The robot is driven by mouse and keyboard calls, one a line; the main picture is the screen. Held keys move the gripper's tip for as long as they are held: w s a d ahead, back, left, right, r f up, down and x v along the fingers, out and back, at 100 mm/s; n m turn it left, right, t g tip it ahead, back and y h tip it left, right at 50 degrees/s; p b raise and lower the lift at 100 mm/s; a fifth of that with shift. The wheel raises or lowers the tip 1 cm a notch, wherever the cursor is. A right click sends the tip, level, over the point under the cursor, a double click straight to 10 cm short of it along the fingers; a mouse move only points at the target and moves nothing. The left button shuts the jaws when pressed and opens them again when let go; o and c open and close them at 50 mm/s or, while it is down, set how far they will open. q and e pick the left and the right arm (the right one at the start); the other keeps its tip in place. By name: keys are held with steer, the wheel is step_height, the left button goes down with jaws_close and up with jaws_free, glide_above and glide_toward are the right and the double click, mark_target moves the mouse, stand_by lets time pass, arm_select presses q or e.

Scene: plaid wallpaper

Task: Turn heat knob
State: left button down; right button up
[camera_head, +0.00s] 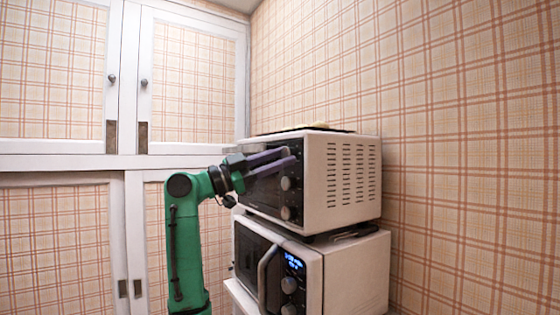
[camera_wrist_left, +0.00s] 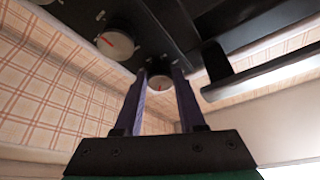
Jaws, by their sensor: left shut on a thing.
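The toaster oven (camera_head: 355,180) stands on top of a microwave, with its dark front panel carrying a column of round knobs. My left gripper (camera_head: 290,156) reaches in from the left to the upper part of this panel. In the head view the fingers hide this top knob. The middle knob (camera_head: 287,183) and the bottom knob (camera_head: 287,213) are free below. My right gripper is out of view.
The microwave (camera_head: 355,270) below has a lit display, knobs and a curved door handle (camera_head: 265,275). The oven's bar handle (camera_wrist_left: 265,75) runs close to the right finger in the wrist view. White cupboards (camera_head: 190,80) stand behind my left arm, and a plaid wall is at the right.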

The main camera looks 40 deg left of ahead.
arm_select(q)
steer(key=shift+m, duration=0.4)
steer(key=c, duration=0.5)
jaws_free()
steer(key=shift+r, duration=0.1)
